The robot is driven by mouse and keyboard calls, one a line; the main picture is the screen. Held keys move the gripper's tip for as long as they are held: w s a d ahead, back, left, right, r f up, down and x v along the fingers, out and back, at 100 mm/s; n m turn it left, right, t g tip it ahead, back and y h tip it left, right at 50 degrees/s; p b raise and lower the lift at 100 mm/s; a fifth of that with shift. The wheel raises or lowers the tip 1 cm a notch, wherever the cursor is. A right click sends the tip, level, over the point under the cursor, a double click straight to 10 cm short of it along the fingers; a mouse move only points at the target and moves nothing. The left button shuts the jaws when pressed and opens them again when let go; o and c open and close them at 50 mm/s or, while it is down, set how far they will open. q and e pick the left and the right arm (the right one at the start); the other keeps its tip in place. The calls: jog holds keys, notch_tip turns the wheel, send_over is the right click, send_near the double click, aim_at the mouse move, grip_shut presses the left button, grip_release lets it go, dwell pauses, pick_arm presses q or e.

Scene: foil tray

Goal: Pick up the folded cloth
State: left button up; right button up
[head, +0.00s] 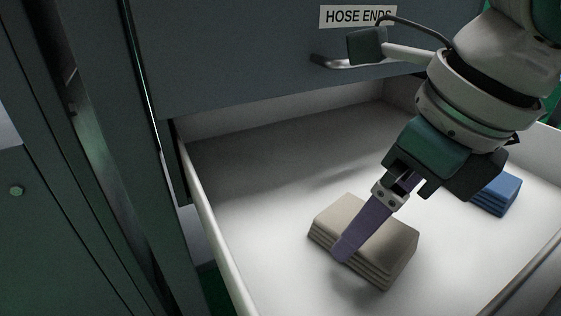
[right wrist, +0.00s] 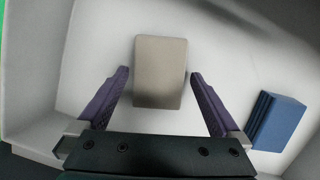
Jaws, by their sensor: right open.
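A beige folded cloth (head: 350,212), stacked in several layers, lies flat on the floor of an open drawer. It also shows in the right wrist view (right wrist: 160,70), centred ahead of my fingers. My right gripper (head: 343,250) comes down over it from the upper right in the head view. In the right wrist view, the two purple fingers of my right gripper (right wrist: 160,74) are spread wide, one to each side of the cloth, with a gap on both sides. Nothing is held. Part of the cloth is hidden behind a finger in the head view. My left gripper is not in view.
A blue layered block, like another folded cloth (head: 497,193), lies to the right in the same drawer (head: 240,165). It shows at the right in the right wrist view (right wrist: 277,121). A closed drawer labelled HOSE ENDS (head: 240,60) with a handle (head: 345,63) is above. Drawer walls surround the space.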

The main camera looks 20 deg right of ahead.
jog(key=shift+w+a+f, duration=0.1)
jog(key=shift+w+f, duration=0.05)
jog(key=shift+f, duration=0.5)
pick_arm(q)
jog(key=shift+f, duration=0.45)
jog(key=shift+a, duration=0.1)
pick_arm(e)
jog(key=c, duration=1.1)
jog(key=shift+r, duration=0.1)
pick_arm(q)
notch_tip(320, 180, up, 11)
jog(key=p, duration=1)
jog(key=shift+p, duration=0.4)
pick_arm(e)
notch_tip(320, 180, up, 20)
